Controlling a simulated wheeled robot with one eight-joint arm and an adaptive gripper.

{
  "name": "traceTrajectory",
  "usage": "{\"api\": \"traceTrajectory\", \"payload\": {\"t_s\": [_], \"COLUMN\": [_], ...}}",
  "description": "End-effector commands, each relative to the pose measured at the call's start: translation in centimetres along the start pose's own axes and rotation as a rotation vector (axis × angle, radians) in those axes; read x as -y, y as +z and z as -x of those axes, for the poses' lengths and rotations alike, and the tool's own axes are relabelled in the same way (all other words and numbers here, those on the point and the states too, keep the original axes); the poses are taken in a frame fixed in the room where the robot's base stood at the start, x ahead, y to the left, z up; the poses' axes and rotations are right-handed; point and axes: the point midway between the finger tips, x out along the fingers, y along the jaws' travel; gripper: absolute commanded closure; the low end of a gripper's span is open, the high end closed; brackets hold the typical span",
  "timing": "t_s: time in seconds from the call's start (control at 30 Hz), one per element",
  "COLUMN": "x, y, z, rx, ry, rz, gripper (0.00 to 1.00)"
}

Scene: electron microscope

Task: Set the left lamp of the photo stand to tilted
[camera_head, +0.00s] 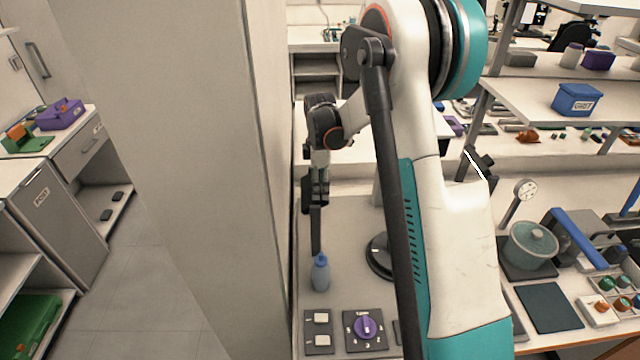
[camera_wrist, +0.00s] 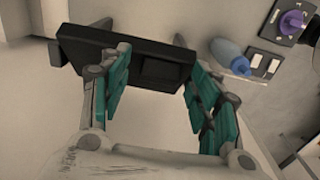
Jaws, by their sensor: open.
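My gripper (camera_head: 317,192) points down at the left of the bench in the head view. In the wrist view my gripper (camera_wrist: 158,68) is open, with one teal-padded finger on each side. A dark box-shaped head, apparently the left lamp (camera_wrist: 135,55), lies across the gap at the fingertips. Whether the fingers touch it I cannot tell. In the head view a dark upright strip below the gripper seems to be the same lamp (camera_head: 316,230). The right lamp (camera_head: 481,165), with a bright edge, shows right of my arm. My arm hides most of the photo stand.
A blue bottle (camera_head: 320,273) stands just below the gripper, near a switch panel (camera_head: 318,332) and a purple knob panel (camera_head: 364,326). A dark round base (camera_head: 380,258) is partly behind my arm. A tall pale panel (camera_head: 200,150) closes off the left side.

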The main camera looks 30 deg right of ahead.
Motion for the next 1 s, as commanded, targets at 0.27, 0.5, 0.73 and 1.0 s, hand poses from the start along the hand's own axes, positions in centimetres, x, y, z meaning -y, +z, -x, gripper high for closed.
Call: {"api": "traceTrajectory", "payload": {"t_s": [0.27, 0.5, 0.73, 1.0], "x": [0.01, 0.01, 0.01, 0.01], "y": [0.0, -0.15, -0.79, -0.77], "z": [0.04, 0.01, 0.08, 0.18], "rx": [0.0, 0.011, 0.11, 0.117], "ry": [0.0, 0.0, 0.0, 0.0], "rz": [0.0, 0.001, 0.002, 0.0], "gripper": [0.75, 0.87, 0.87, 0.87]}}
